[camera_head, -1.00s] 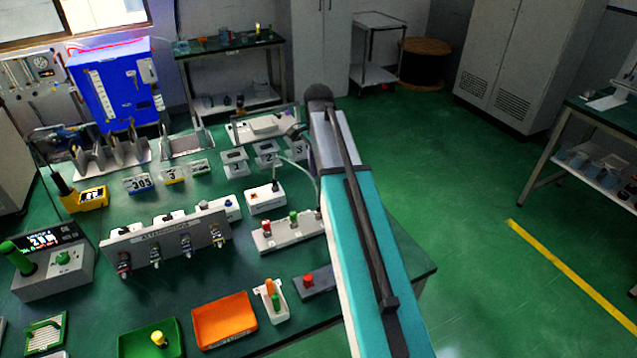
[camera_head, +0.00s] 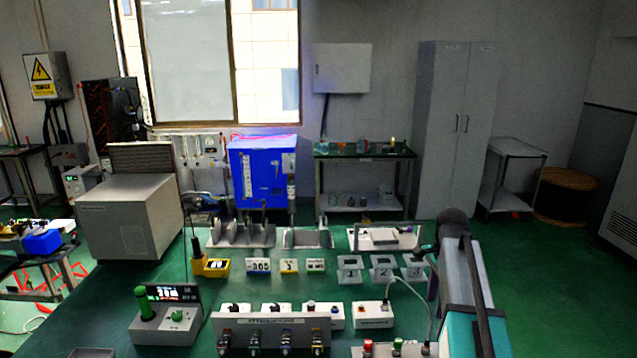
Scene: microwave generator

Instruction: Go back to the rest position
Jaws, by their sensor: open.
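My arm (camera_head: 473,285) rises from the lower right of the head view, teal low down and grey higher up. It ends at a dark rounded joint (camera_head: 454,222) beside the right end of the green workbench (camera_head: 258,284). A small dark part shows just left of this joint, but I cannot tell what it is. My gripper's fingers do not show; the arm or the frame edge hides them. I see nothing held.
A metal box (camera_head: 130,222) stands at left. Green floor (camera_head: 560,270) is clear at right.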

